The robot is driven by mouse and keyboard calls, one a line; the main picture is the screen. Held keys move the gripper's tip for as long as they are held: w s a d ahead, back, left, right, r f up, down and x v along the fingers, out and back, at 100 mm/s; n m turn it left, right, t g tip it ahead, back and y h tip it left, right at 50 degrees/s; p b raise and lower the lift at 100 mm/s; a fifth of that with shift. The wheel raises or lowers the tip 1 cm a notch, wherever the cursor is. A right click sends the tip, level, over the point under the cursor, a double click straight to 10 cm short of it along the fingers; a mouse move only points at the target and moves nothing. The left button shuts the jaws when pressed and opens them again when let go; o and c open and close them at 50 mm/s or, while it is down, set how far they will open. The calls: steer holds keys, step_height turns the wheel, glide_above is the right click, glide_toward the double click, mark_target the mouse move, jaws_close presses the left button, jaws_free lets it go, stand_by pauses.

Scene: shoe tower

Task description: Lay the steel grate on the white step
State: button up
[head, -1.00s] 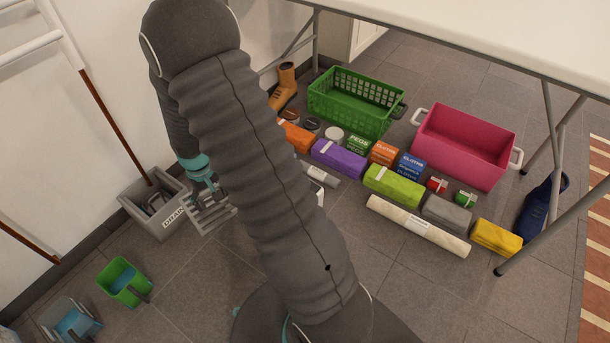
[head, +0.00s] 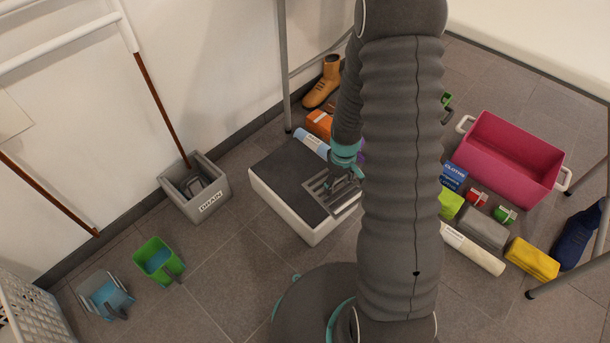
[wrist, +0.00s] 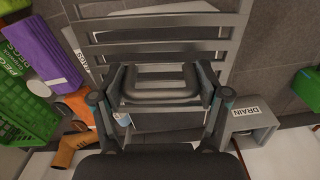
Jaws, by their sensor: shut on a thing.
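The white step (head: 282,212) stands on the floor left of my arm in the head view, with white sides and a dark grey top. My gripper (head: 343,178) is over the step's right end. It is shut on the handle of the steel grate (head: 322,191), a flat grey piece with parallel bars. The grate lies roughly level over the right part of the top; I cannot tell whether it touches. In the wrist view the fingers (wrist: 162,86) close around the handle, and the grate's bars (wrist: 160,46) stretch beyond. My arm hides part of the grate's right side.
The grey DRAIN box (head: 206,207) stands left of the step. A green caddy (head: 158,262) is at lower left. A brown boot (head: 322,84) and an orange pack (head: 319,123) are behind the step. A pink crate (head: 510,155) and packs are at right.

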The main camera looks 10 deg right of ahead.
steer(key=shift+s+d, duration=0.3)
steer(key=shift+d, duration=0.05)
steer(key=shift+f+n, duration=0.2)
steer(key=shift+n, duration=0.2)
steer(key=w+a+f, duration=0.1)
steer(key=w+f, duration=0.1)
steer(key=w, duration=0.1)
steer(key=w+a+f, duration=0.2)
steer(key=w, duration=0.1)
steer(key=w+a+f, duration=0.2)
steer(key=w, duration=0.1)
steer(key=shift+w+a+f, duration=0.2)
steer(key=shift+w+f, duration=0.2)
steer(key=shift+w+f+b, duration=0.1)
steer(key=shift+f+b, duration=0.25)
steer(key=shift+f, duration=1.7)
steer(key=shift+f, duration=0.1)
steer(key=o, duration=1.5)
